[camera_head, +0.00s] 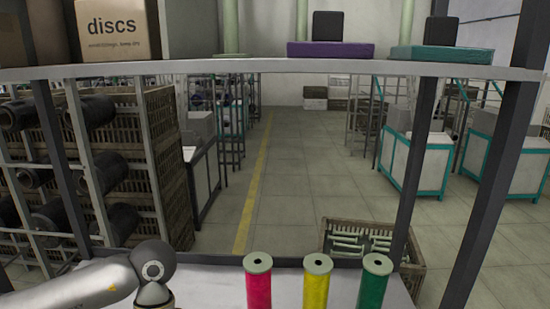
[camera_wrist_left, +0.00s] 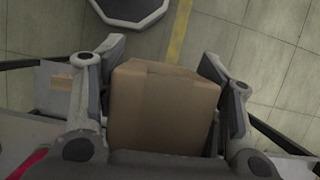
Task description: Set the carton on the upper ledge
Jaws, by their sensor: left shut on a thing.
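A plain brown carton (camera_wrist_left: 165,112) sits between the two fingers of my left gripper (camera_wrist_left: 162,62) in the left wrist view. The gripper is shut on it, with one finger on each side. In the head view my left arm comes in at the lower left, and its gripper and the held carton are below the frame. The upper ledge (camera_head: 262,68) runs across the top of the head view. My right gripper is not in view.
On the ledge a box marked "discs" (camera_head: 118,30) stands at left; a purple slab (camera_head: 330,50) and a teal slab (camera_head: 441,54) bear dark blocks at right. Pink (camera_head: 258,285), yellow (camera_head: 316,285) and green (camera_head: 374,285) spools stand below. Dark posts flank them.

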